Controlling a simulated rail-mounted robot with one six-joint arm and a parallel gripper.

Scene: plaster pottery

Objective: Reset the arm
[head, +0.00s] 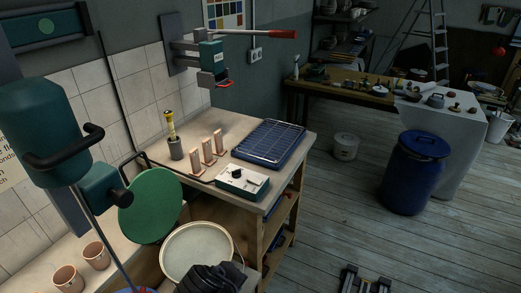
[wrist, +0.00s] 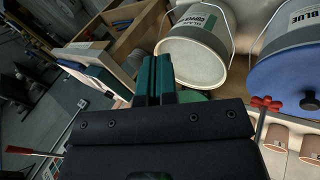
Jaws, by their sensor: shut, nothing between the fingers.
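My gripper (wrist: 155,63) shows in the wrist view, with its two teal fingers side by side and closed together. Nothing is between the fingers. The dark gripper body fills the lower part of that view. A white bucket (wrist: 195,58) appears beyond and beside the fingertips, and I see no clear contact.
The workbench (head: 220,128) holds a blue rack (head: 268,143), a control box (head: 242,182) and upright wooden pieces (head: 208,150). A green disc (head: 150,207) and the white bucket's pale lid (head: 195,250) are nearer. A blue barrel (head: 415,172) stands on the otherwise fairly open floor.

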